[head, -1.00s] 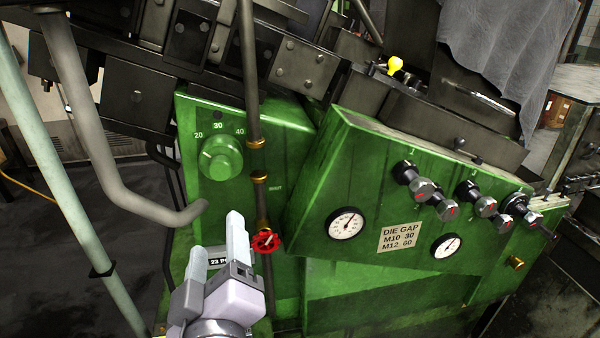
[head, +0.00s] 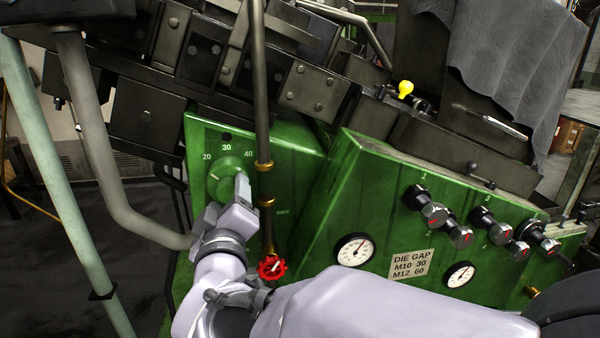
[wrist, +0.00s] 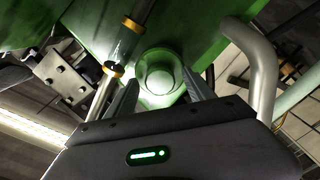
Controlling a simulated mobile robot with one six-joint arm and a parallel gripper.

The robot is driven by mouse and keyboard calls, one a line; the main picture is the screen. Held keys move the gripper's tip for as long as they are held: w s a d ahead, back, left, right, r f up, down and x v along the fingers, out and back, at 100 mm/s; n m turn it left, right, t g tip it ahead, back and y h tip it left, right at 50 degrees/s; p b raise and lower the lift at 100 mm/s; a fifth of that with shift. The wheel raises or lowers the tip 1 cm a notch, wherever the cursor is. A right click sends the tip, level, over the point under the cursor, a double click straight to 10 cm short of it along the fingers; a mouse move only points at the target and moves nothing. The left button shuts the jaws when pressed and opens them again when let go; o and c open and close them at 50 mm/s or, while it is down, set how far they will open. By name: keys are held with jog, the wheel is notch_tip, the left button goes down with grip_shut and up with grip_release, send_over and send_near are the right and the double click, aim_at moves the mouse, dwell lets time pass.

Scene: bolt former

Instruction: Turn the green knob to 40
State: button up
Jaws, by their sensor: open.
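The green knob (head: 231,172) sits on the green panel under a dial marked 20, 30 and 40. My gripper (head: 228,190) is at the knob's lower side in the head view and partly covers it. In the wrist view the round green knob (wrist: 160,76) shows ahead of and between the two open fingers of my gripper (wrist: 162,95). Whether the fingers touch the knob I cannot tell. Where the knob's mark points is not clear.
A dark vertical pipe with brass fittings (head: 265,166) runs just right of the knob. A red handwheel (head: 271,268) is below it. A thick grey bent pipe (head: 100,150) passes on the left. Gauges and several black knobs are on the right panel.

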grip_shut()
jog(key=shift+f+m+b, duration=0.1)
jog(key=shift+m+b, duration=0.2)
jog(key=m+b, duration=0.2)
jog(key=m, duration=0.1)
jog(key=shift+f, duration=0.1)
jog(key=m+b, duration=0.4)
jog(key=m, duration=0.1)
jog(key=m+b, duration=0.2)
jog(key=m, duration=0.2)
jog(key=shift+m+b, duration=0.35)
jog(key=shift+m, duration=0.05)
jog(key=shift+m+b, duration=1.05)
jog(key=shift+m, duration=1.15)
jog(key=shift+a+r+m, duration=0.1)
jog(key=shift+r+m, duration=0.1)
jog(key=shift+m, duration=0.1)
